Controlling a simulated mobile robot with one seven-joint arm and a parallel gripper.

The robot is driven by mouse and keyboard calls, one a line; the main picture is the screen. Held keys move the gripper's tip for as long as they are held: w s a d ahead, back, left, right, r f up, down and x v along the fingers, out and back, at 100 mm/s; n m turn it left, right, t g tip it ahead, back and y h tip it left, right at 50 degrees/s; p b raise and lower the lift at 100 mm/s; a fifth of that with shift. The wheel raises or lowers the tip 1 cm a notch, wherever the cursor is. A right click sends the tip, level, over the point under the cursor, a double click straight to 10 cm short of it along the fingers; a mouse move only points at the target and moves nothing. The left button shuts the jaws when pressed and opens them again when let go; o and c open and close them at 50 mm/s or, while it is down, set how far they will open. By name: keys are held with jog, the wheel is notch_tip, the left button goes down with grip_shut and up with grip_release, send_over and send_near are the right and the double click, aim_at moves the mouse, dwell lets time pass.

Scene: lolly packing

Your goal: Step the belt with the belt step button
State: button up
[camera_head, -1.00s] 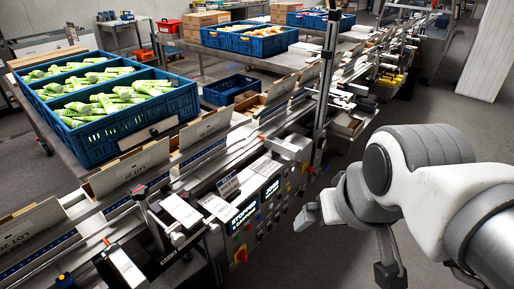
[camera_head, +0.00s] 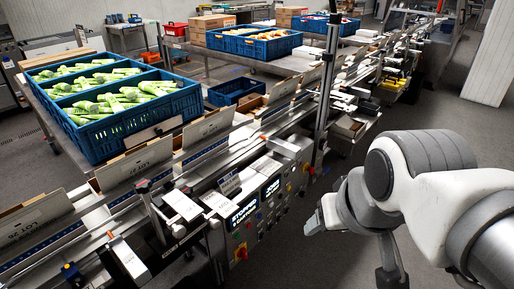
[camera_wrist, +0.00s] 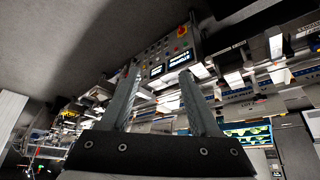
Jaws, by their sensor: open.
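The control panel (camera_head: 262,222) stands on the near side of the conveyor, left of my gripper in the head view. Its lit displays (camera_head: 243,211) read STOPPED on one. Several small buttons lie around them, and a red knob on yellow (camera_head: 241,253) is at the lower corner. Which button is the belt step button cannot be read. The belt (camera_head: 95,205) carries upright open cartons (camera_head: 137,163). My gripper (camera_head: 315,222) is apart from the panel, to its right. In the wrist view my gripper (camera_wrist: 160,74) is open and empty, with the panel (camera_wrist: 166,52) beyond its fingers.
Blue crates (camera_head: 135,133) of green packs stand on a table behind the belt. A small blue crate (camera_head: 237,90) and crates of orange packs (camera_head: 262,43) are farther back.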

grip_shut()
dwell(1.4)
